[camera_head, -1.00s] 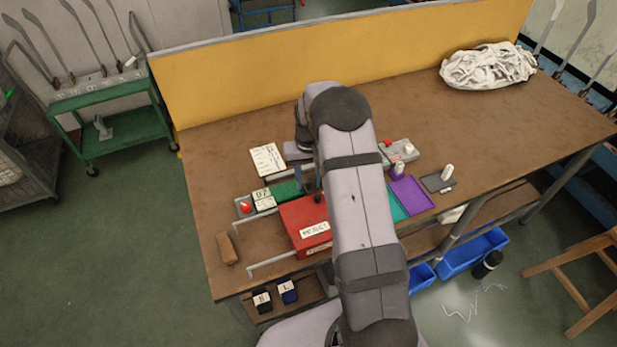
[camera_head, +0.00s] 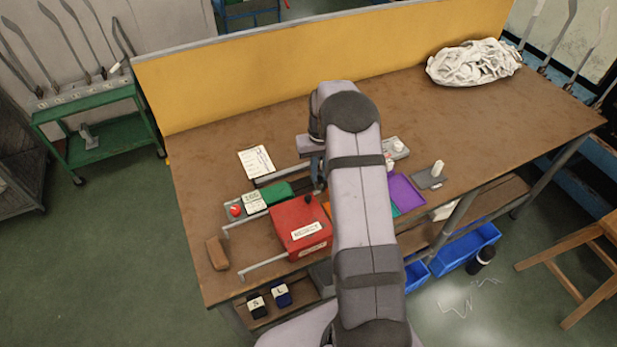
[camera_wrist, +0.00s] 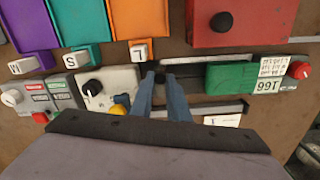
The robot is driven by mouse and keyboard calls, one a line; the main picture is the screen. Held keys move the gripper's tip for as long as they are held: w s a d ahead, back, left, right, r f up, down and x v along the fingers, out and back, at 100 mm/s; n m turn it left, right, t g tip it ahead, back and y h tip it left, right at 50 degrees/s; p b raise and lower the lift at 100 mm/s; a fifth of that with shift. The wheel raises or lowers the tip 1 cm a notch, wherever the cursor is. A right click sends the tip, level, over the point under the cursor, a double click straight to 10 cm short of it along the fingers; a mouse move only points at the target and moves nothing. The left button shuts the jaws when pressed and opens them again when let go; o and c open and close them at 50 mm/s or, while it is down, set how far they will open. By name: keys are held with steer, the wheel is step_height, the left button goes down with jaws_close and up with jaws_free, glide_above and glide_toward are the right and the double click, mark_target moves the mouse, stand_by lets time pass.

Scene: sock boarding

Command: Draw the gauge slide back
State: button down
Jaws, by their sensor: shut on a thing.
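The gauge has a green body (camera_wrist: 232,77) with a number display (camera_wrist: 268,86); the body also shows in the head view (camera_head: 278,192), left of my arm. Its dark slide (camera_wrist: 190,85) runs out from the body toward my fingers in the wrist view, between two pale rails. My gripper (camera_wrist: 160,79) is shut on the slide's dark end, away from the green body. In the head view, my gripper (camera_head: 320,184) is partly hidden by my arm, and the grip cannot be seen clearly.
A red reject box (camera_head: 300,227) stands close in front of the gauge. Purple (camera_wrist: 24,24), teal (camera_wrist: 80,22) and orange (camera_wrist: 139,18) trays and a pale box with a black knob (camera_wrist: 93,87) lie nearby. A white bundle (camera_head: 474,62) lies at the far right.

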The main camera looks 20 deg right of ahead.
mark_target(319, 177)
steer(key=c, duration=1.7)
jaws_free()
steer(key=shift+r, duration=0.1)
step_height(319, 177, up, 6)
steer(key=shift+r+b, duration=0.25)
steer(key=shift+b, duration=0.85)
steer(key=shift+r, duration=0.4)
